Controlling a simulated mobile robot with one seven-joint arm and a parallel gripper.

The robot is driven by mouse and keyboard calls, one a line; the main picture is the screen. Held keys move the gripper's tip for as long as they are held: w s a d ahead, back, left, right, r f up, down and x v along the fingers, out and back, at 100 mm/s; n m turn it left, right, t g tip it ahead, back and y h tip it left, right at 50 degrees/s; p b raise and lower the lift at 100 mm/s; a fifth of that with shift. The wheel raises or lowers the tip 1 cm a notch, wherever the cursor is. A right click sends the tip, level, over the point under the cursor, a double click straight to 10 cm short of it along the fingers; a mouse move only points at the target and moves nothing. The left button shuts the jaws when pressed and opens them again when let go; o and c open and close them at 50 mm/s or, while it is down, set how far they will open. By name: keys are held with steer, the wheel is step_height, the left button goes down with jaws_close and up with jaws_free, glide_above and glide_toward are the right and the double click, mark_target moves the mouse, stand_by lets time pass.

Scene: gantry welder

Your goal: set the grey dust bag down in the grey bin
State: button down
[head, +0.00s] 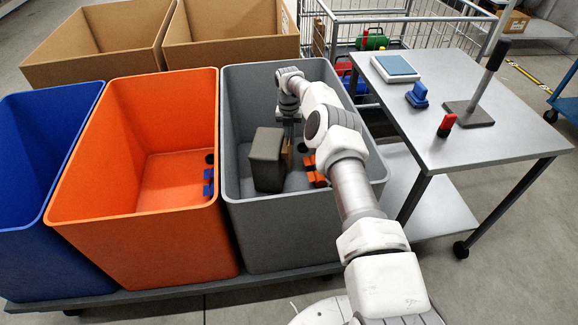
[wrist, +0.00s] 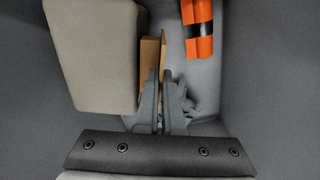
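The grey dust bag (head: 267,160) is a dark grey block with a brown cardboard-like plate on its right side. It is inside the grey bin (head: 235,120), low down; I cannot tell whether it touches the floor. In the wrist view the bag (wrist: 95,55) fills the upper left, and its brown plate (wrist: 151,55) runs down between the fingertips. My gripper (wrist: 160,98) is inside the bin with its fingers closed around the edge of that plate. In the head view my arm partly hides the gripper and the bin's right side.
An orange item with a black band (wrist: 199,28) lies in the grey bin right of the bag. An orange bin (head: 130,210) and a blue bin (head: 40,190) stand to the left. A grey table (head: 470,150) with several tools stands right, with a wire cage (head: 410,32) behind.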

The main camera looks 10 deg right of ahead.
steer(key=shift+r, duration=0.1)
steer(key=c, duration=1)
jaws_free()
steer(key=shift+o, duration=0.2)
step_height(320, 180, up, 18)
steer(key=p, duration=0.6)
steer(key=shift+a+f, duration=0.25)
steer(key=shift+a, duration=0.05)
